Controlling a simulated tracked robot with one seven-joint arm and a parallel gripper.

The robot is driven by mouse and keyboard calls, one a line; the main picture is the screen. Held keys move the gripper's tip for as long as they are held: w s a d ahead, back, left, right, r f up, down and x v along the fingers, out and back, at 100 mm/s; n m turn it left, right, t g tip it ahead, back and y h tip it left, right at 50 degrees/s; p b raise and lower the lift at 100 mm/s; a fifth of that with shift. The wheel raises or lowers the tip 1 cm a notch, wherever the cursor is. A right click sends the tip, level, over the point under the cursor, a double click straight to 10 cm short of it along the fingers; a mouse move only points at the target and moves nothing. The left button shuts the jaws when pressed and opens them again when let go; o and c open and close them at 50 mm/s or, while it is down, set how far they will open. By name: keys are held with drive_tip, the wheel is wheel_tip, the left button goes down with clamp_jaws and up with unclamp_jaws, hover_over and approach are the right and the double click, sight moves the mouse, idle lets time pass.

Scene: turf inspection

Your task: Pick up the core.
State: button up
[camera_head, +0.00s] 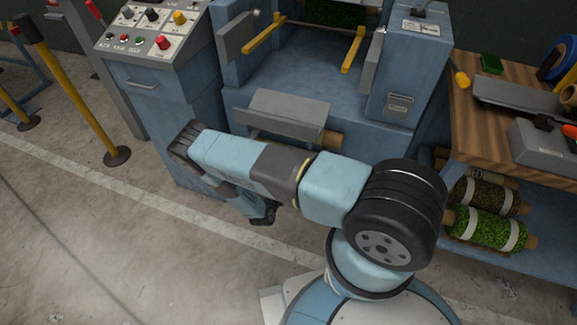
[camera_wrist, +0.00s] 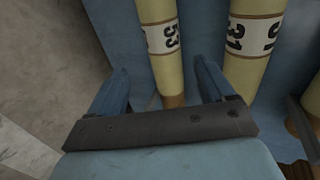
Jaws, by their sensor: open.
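In the wrist view, a pale yellow core (camera_wrist: 158,12) with a white band marked "53" and a brown lower end lies against a blue surface. A second yellow core (camera_wrist: 256,14), its band marked "31", is to its right. My gripper (camera_wrist: 162,70) is open, with one blue finger on each side of the "53" core in the picture. The fingers look apart from it, and I cannot tell the depth between them. In the head view, my arm hides most of the gripper.
The blue machine (camera_head: 320,62) with yellow bars stands ahead. A control panel (camera_head: 152,30) is at left, with a yellow post (camera_head: 78,95) beyond. At right, a wooden bench (camera_head: 480,130) holds tools above green turf rolls (camera_head: 488,230). The floor at lower left is clear.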

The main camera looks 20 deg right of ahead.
drive_tip(key=shift+x, duration=6.95)
drive_tip(key=shift+w+a+r, duration=0.1)
drive_tip(key=shift+w+r, duration=0.05)
drive_tip(key=c, duration=1.2)
